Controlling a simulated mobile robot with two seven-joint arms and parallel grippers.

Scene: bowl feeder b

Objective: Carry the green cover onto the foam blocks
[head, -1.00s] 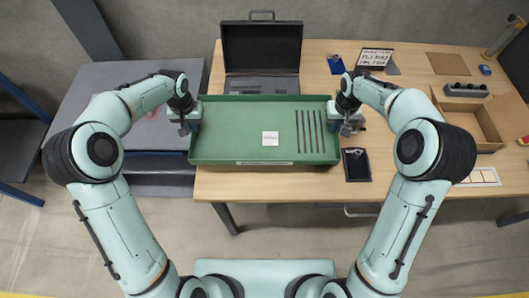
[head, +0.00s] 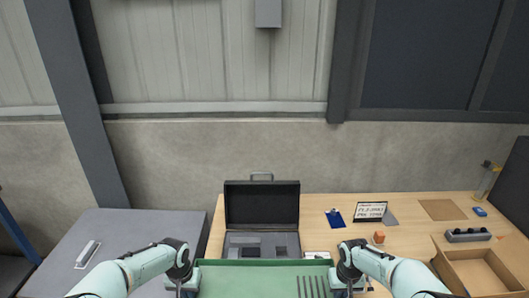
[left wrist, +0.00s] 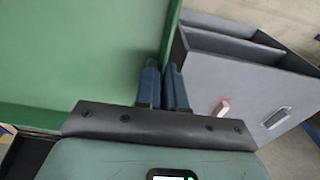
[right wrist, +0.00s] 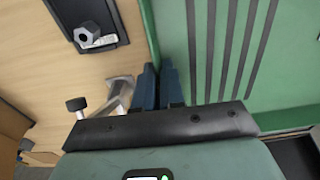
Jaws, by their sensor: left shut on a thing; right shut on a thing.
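The green cover (head: 245,278) is a wide tray-like piece with a raised rim and dark strips at its right. Only its far part shows at the bottom of the head view. My left gripper (left wrist: 163,85) is shut on its left rim, and my right gripper (right wrist: 160,82) is shut on its opposite rim. The cover also shows in the left wrist view (left wrist: 80,50) and the right wrist view (right wrist: 172,30). I cannot pick out the foam blocks for sure. A small pinkish block (left wrist: 221,107) lies on the grey surface in the left wrist view.
An open black case (head: 262,205) stands on the wooden table (head: 320,215) beyond the cover. A grey unit (head: 130,235) stands left.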

